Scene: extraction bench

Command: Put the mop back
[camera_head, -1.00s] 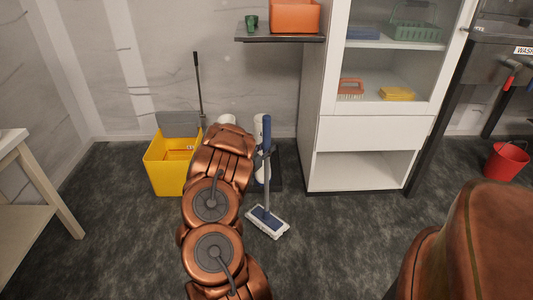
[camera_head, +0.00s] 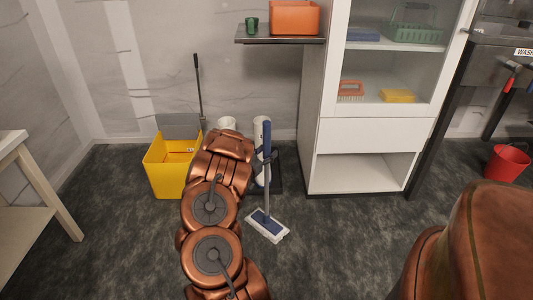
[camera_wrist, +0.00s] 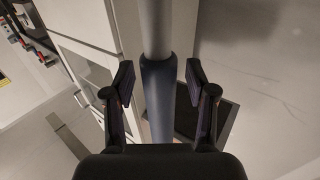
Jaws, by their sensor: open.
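The mop stands nearly upright on the floor in the head view, with a flat white-and-blue head (camera_head: 267,225) and a blue upper handle (camera_head: 267,137). In the wrist view its pole is grey at the top and blue below (camera_wrist: 158,95). My gripper (camera_wrist: 160,85) is open, with one finger on each side of the blue part; I cannot tell whether either finger touches it. In the head view the gripper is a small dark shape beside the handle, mostly hidden behind my arm.
A yellow bucket (camera_head: 166,178) with an upright dark rod (camera_head: 198,88) stands left of my arm. A dark mat or tray (camera_head: 276,190) lies behind the mop, beside a white cabinet (camera_head: 370,133). A wall shelf (camera_head: 279,41) hangs above. Clear floor lies right of the mop.

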